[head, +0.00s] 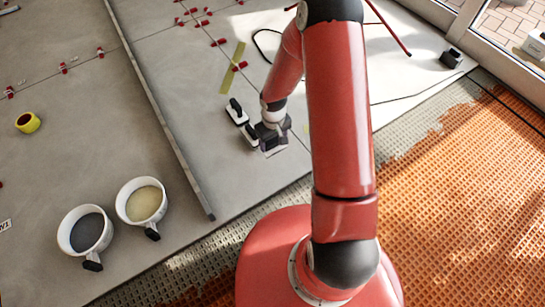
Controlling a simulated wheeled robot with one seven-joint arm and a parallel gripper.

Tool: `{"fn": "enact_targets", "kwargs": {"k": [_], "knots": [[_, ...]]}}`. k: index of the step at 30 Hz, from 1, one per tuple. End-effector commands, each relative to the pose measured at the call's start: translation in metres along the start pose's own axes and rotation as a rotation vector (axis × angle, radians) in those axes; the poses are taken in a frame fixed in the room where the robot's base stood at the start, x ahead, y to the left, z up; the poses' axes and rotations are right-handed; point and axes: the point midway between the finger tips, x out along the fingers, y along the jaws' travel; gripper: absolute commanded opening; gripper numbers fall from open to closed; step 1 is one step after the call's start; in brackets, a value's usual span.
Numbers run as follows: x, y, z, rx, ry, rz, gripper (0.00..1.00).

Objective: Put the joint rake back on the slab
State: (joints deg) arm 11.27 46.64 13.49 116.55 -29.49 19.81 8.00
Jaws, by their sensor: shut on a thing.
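My gripper (270,139) is low over the grey slab (185,90), just left of my red arm. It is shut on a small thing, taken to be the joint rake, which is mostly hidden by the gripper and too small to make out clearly. A pale patch shows just under the gripper; I cannot tell whether the held thing touches the slab.
Two white buckets stand front left, one with dark contents (66,249) and one with beige contents (122,211). A long metal straightedge (165,120) crosses the slab. A yellow tape roll (28,123) lies left, a yellow-green strip (233,67) behind. Orange matting (455,200) is at right.

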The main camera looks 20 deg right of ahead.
Motion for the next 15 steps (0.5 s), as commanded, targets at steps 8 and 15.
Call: {"fn": "enact_targets", "kwargs": {"k": [8, 15], "knots": [[0.055, 0.000, 0.000, 0.000, 0.000, 0.000, 0.42], [0.073, 0.000, 0.000, 0.000, -0.001, 0.000, 0.42]]}}
